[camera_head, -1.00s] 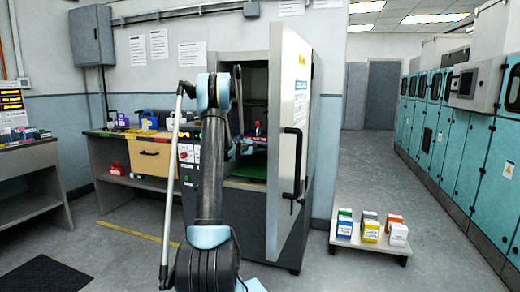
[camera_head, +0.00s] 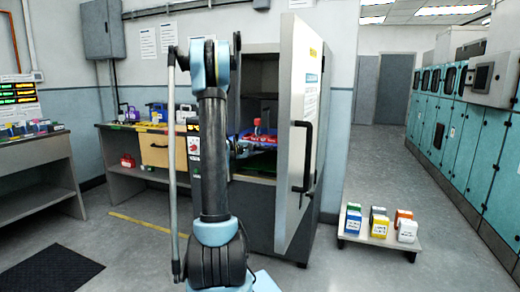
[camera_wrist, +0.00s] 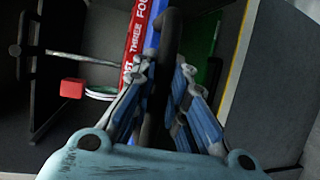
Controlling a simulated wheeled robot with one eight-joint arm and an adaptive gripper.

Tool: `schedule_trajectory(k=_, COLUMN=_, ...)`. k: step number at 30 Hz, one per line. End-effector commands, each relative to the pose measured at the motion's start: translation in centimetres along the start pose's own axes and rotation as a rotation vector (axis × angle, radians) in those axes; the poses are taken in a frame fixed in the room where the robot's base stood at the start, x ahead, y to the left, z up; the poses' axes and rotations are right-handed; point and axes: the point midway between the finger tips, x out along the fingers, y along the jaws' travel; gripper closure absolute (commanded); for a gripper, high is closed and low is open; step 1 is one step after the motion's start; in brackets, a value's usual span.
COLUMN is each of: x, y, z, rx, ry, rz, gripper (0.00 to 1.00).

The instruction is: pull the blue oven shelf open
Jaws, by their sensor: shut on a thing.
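The blue oven shelf (camera_head: 262,139) shows inside the open oven in the head view, with red items on it. In the wrist view its blue edge (camera_wrist: 153,40) runs beside a red strip with lettering. My gripper (camera_wrist: 163,72) is shut on a dark bar-shaped handle (camera_wrist: 171,32), which passes between its fingers alongside the blue edge. In the head view my arm hides most of the gripper and the handle.
The oven door (camera_head: 300,130) stands wide open to the right of my arm. A low stand (camera_head: 352,239) with several boxes is at the right. The floor beyond it is clear.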

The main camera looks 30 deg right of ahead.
Motion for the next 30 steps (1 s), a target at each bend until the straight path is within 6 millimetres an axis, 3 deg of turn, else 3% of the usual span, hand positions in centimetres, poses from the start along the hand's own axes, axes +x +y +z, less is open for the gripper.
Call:
schedule_trajectory(k=3, x=-1.9, y=-0.6, z=0.8, rx=0.002, ry=0.001, rz=-0.003, gripper=1.00)
schedule_trajectory(k=12, x=-5.1, y=-1.3, z=2.1, rx=0.002, ry=0.000, rz=-0.003, gripper=1.00)
schedule_trajectory(k=30, x=-6.3, y=-1.5, z=2.6, rx=0.003, ry=0.000, rz=-0.004, gripper=1.00)
